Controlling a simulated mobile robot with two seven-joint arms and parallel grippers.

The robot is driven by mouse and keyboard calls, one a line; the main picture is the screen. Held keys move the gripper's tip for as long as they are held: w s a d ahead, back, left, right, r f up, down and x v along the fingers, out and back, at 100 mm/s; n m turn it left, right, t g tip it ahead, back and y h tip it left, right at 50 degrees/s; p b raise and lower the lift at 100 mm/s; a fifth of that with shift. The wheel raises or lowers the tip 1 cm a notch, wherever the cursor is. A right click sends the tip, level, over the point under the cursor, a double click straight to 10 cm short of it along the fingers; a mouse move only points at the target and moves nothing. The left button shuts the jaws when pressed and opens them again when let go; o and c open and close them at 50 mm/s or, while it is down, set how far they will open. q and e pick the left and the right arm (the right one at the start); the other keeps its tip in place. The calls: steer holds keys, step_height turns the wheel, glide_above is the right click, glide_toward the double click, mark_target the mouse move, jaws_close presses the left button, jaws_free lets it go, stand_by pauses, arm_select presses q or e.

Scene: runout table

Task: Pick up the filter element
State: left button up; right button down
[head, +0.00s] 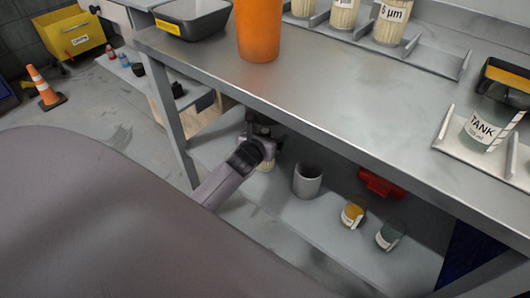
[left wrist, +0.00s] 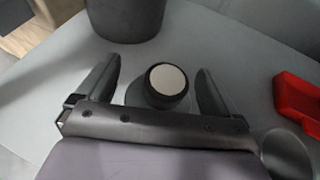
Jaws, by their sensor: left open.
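The filter element appears in the left wrist view as a round piece (left wrist: 167,82) with a pale top and a black rim, standing between my fingers. In the head view only a small cream part of it (head: 266,166) shows under my left gripper, on the lower shelf (head: 235,149). My left gripper (head: 264,140) is open, reaching in under the table top. In the left wrist view its two fingers (left wrist: 157,88) stand one on each side of the piece, with a gap on both sides. My right gripper is not in view.
A grey cup (head: 307,181), a red object (head: 381,183), an amber jar (head: 353,212) and a green jar (head: 390,234) stand right on the shelf. A dark container (left wrist: 125,18) is close beyond my fingers. The table top (head: 330,85) overhangs, carrying an orange cylinder (head: 259,30).

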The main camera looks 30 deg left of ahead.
arm_select(q)
steer(key=c, duration=1.2)
steer(key=shift+o, duration=0.2)
steer(key=shift+r, duration=0.2)
